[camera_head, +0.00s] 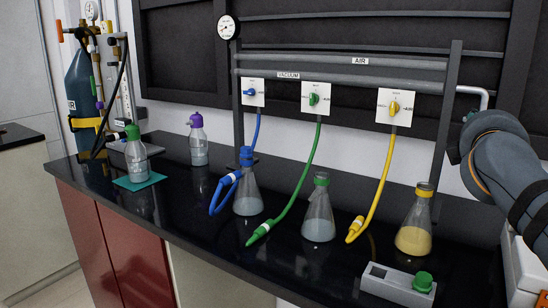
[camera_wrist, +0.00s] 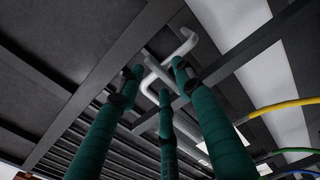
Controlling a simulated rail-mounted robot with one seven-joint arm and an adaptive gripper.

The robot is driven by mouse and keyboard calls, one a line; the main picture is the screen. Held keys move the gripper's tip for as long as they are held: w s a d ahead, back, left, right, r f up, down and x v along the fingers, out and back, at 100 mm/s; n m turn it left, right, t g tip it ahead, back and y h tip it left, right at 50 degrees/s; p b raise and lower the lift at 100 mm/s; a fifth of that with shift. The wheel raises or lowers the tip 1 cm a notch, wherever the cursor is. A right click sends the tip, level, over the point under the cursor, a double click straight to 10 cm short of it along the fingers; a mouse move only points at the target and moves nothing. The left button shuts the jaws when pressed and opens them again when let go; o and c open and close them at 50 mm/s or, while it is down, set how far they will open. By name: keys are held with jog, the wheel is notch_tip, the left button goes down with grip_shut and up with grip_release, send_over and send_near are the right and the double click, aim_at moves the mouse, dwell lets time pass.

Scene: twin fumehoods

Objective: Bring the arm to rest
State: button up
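My arm (camera_head: 510,165) reaches in from the right edge of the head view, in front of the dark wall and above the bench's right end. My gripper is out of the head view. In the wrist view my gripper (camera_wrist: 158,80) shows three green-wrapped fingers. Their tips stand apart with nothing held between them. They point towards dark wall panels and a bent grey pipe (camera_wrist: 185,42). In the wrist view yellow (camera_wrist: 285,105), green and blue hoses lie to the right, clear of the fingers.
Flasks with blue, green and yellow tops (camera_head: 414,232) stand on the black bench (camera_head: 190,225). Hoses hang from wall valves (camera_head: 396,106). A grey device with a green knob (camera_head: 398,284) sits at the front right. Two bottles (camera_head: 198,145) and a gas cylinder (camera_head: 83,90) are at the left.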

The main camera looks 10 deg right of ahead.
jog(key=shift+s+a, duration=0.15)
jog(key=shift+v, duration=5.45)
jog(key=x, duration=1.2)
jog(key=shift+r+n+p, duration=0.1)
jog(key=shift+n+p, duration=0.75)
jog(key=shift+n, duration=0.1)
jog(key=shift+r+n+p, duration=0.15)
jog(key=shift+n+p, duration=0.7)
jog(key=shift+n, duration=0.1)
